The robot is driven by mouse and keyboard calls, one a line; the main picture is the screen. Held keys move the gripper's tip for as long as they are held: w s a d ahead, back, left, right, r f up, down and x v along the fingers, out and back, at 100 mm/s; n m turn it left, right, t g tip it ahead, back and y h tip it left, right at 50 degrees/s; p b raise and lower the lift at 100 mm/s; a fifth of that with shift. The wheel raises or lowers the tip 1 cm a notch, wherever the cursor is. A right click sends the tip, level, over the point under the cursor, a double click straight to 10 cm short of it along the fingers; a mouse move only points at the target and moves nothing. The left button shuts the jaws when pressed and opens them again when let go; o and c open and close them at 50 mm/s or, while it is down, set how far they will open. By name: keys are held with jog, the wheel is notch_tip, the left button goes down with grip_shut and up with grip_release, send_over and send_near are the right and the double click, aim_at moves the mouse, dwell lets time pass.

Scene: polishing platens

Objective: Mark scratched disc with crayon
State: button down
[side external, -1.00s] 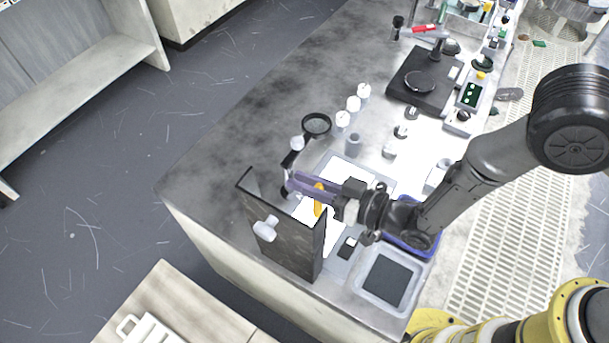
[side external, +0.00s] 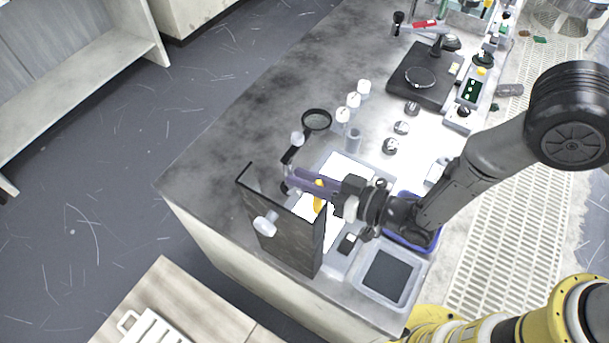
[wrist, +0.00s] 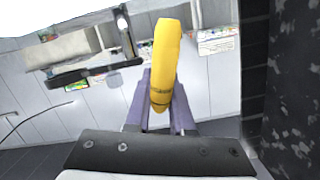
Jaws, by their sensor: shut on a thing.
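My gripper (side external: 308,182) has long purple fingers and is shut on a yellow crayon (side external: 319,203), above the pale tray beside the dark upright panel. In the wrist view the crayon (wrist: 165,55) stands out from between the purple fingers (wrist: 160,105), its lower part between them. Several small round metal pieces, which may be discs, lie on the bench to the right of the tray, one at the near end (side external: 390,146). They are apart from my gripper. I cannot make out a scratch on any of them.
The dark upright panel (side external: 285,240) stands close to my fingers, at the bench's front edge. A magnifier (side external: 316,120) on an arm stands behind them. White-capped bottles (side external: 353,101), a black device (side external: 425,76) and a shallow grey tray (side external: 402,296) are also on the bench.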

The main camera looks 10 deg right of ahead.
jog(key=shift+f, duration=0.5)
dwell(0.8)
jog(key=shift+r, duration=0.1)
notch_tip(320, 180, up, 7)
dwell(0.9)
